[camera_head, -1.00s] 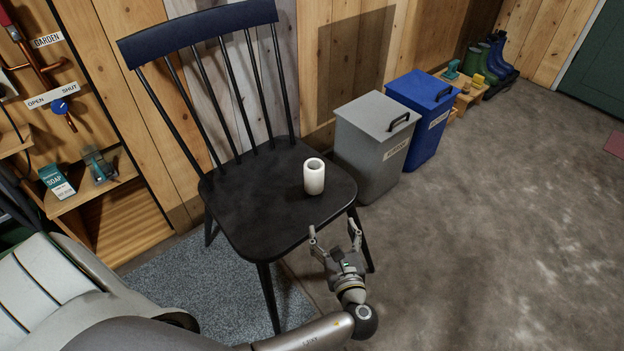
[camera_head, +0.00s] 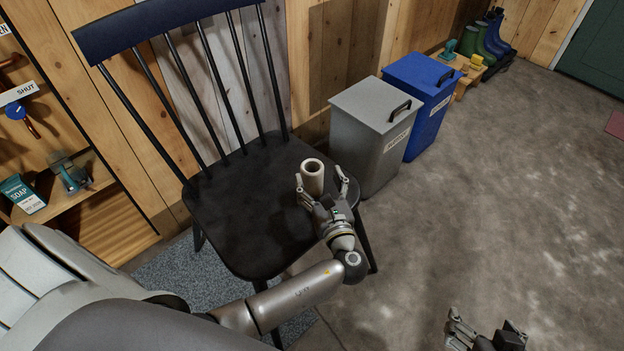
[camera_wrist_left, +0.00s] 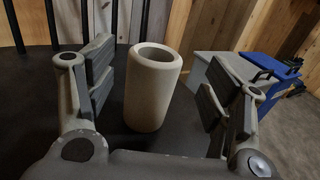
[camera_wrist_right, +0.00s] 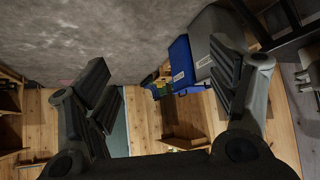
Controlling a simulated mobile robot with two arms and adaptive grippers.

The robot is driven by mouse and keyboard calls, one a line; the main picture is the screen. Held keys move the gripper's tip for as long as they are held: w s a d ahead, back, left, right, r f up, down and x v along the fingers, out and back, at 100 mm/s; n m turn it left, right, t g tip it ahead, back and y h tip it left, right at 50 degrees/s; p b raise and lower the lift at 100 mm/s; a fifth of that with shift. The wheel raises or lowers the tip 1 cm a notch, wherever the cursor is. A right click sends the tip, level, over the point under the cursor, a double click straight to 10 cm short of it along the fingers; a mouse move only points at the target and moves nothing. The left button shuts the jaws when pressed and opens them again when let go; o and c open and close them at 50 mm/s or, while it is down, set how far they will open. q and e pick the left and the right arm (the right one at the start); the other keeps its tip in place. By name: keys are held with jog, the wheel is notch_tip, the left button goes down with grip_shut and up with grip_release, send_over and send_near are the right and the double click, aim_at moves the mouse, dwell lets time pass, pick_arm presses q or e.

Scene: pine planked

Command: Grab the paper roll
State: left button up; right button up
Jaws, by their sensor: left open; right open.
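The paper roll (camera_head: 313,176) stands upright on the seat of the black chair (camera_head: 245,215), near its right edge. It is a short white tube with an open top. My left gripper (camera_head: 322,184) is open right in front of the roll. In the left wrist view the roll (camera_wrist_left: 153,92) stands between and a little beyond the two spread fingers (camera_wrist_left: 158,95), with gaps on both sides. My right gripper (camera_head: 485,330) is at the bottom right of the head view, over the floor. In the right wrist view its fingers (camera_wrist_right: 165,95) are spread and empty.
A grey bin (camera_head: 368,150) and a blue bin (camera_head: 422,85) stand right of the chair. The chair's backrest (camera_head: 165,15) and spindles rise behind the seat. A shelf with a soap box (camera_head: 22,193) is at the left. The floor (camera_head: 480,200) at the right is clear.

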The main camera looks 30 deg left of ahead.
aim_at(312, 170)
pick_arm(q)
jog(key=b+x, duration=0.1)
jog(key=x, duration=0.4)
jog(key=shift+s+a, duration=0.15)
pick_arm(e)
jog(key=w+a+r+t+y, duration=0.1)
jog(key=w+a+r+t, duration=0.1)
jog(key=w+r+t, duration=0.2)
jog(key=shift+w+r, duration=0.5)
jog(key=shift+w, duration=0.05)
pick_arm(q)
jog(key=shift+c, duration=0.2)
jog(key=c, duration=1.1)
pick_arm(e)
jog(key=shift+f, duration=0.1)
